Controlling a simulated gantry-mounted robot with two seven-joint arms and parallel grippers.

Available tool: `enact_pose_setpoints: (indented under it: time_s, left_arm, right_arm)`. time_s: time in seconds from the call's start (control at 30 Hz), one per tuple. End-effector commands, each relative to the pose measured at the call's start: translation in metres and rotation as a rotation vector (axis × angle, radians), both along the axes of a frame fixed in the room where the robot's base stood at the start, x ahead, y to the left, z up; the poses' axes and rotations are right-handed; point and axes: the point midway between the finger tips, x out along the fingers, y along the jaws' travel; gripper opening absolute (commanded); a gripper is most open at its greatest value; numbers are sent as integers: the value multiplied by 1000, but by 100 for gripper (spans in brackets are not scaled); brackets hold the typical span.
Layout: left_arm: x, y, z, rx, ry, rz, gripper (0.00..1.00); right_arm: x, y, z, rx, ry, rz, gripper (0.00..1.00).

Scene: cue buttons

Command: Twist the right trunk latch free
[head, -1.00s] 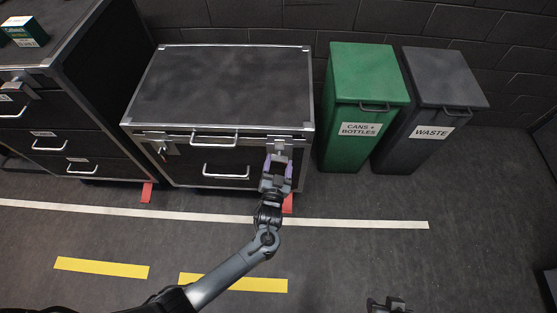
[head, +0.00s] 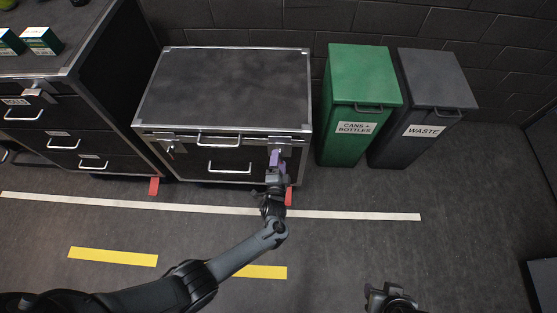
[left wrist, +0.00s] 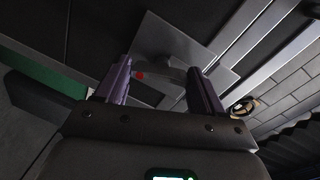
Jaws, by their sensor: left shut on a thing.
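The black trunk (head: 222,85) with metal edges stands against the back wall. Its right latch (head: 278,142) is on the front, near the right corner, and is partly hidden by my gripper. My left gripper (head: 276,157), with purple fingers, is at this latch and shut on it. In the left wrist view, the latch's metal plate (left wrist: 190,50) lies beyond the fingers (left wrist: 160,78), and a grey latch part with a red spot sits between them. The left latch (head: 168,148) is uncovered. My right gripper (head: 385,293) is low in the head view; its jaw opening is unclear.
A green bin (head: 360,85) and a grey waste bin (head: 430,85) stand right of the trunk. A drawer cabinet (head: 75,120) stands at left with small boxes (head: 42,40) on top. The floor in front is clear, with white and yellow lines.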

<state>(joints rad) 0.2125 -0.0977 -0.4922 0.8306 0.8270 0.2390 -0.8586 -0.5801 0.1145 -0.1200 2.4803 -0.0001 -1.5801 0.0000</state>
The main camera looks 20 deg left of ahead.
Motion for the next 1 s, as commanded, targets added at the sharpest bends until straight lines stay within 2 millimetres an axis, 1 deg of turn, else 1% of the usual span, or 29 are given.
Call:
enact_pose_setpoints:
  time_s: [0.03, 0.2, 0.43, 0.67, 1.0]
  left_arm:
    - [1, -1, 3, 38, 12, 0, 38]
    - [1, -1, 2, 158, 54, -1, 38]
    - [1, -1, 2, 269, 93, 0, 38]
    - [1, -1, 2, 319, 110, 0, 38]
    - [1, -1, 2, 329, 114, 0, 38]
  right_arm:
    - [0, 0, 3, -1, 0, 1, 43]
    - [0, -1, 6, -5, 0, 4, 43]
    - [0, -2, 9, -11, 0, 7, 43]
    - [0, -2, 9, -10, 1, 6, 43]
    - [0, -1, 10, -3, 1, 2, 43]
